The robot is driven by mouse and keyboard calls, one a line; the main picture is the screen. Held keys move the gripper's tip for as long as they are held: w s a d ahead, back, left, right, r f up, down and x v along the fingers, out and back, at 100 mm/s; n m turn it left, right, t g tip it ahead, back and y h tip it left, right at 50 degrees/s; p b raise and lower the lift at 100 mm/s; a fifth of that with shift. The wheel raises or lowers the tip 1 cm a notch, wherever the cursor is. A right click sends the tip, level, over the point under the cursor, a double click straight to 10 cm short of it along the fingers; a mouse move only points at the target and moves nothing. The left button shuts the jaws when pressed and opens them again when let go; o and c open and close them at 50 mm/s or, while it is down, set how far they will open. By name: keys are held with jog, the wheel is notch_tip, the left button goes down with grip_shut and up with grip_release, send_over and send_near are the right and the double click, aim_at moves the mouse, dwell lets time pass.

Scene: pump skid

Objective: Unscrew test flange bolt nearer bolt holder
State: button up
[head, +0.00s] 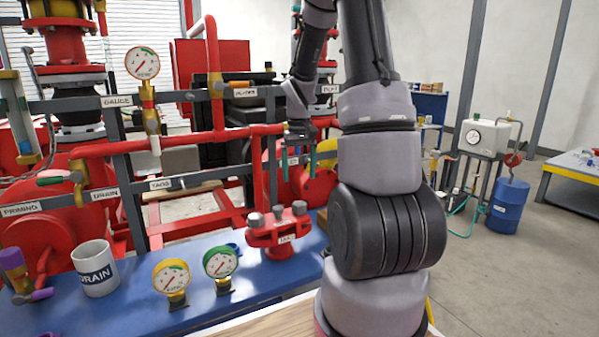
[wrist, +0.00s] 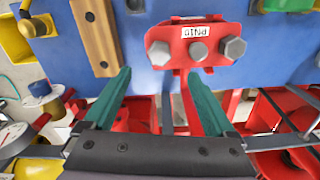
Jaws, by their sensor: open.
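The red test flange (head: 279,234) stands on the blue bench top with grey hex bolt heads on it. In the wrist view the flange (wrist: 196,30) is at the top, right of centre. It shows a left bolt (wrist: 160,53), a right bolt (wrist: 233,48) and a smaller middle one (wrist: 198,51). All sit in the flange. My gripper (head: 299,166) is open and empty, above and behind the flange in the head view. In the wrist view my gripper (wrist: 158,76) has its teal fingers spread below the flange, apart from the bolts. I cannot identify the bolt holder for certain.
A wooden strip with dark holes (wrist: 95,32) lies left of the flange in the wrist view. On the bench (head: 225,306) stand a white mug (head: 95,270), a yellow gauge (head: 171,276) and a green gauge (head: 221,263). Red pipes (head: 180,141) run behind.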

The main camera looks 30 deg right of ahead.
aim_at(299, 204)
notch_tip(299, 204, down, 10)
jog(key=n, duration=1.9)
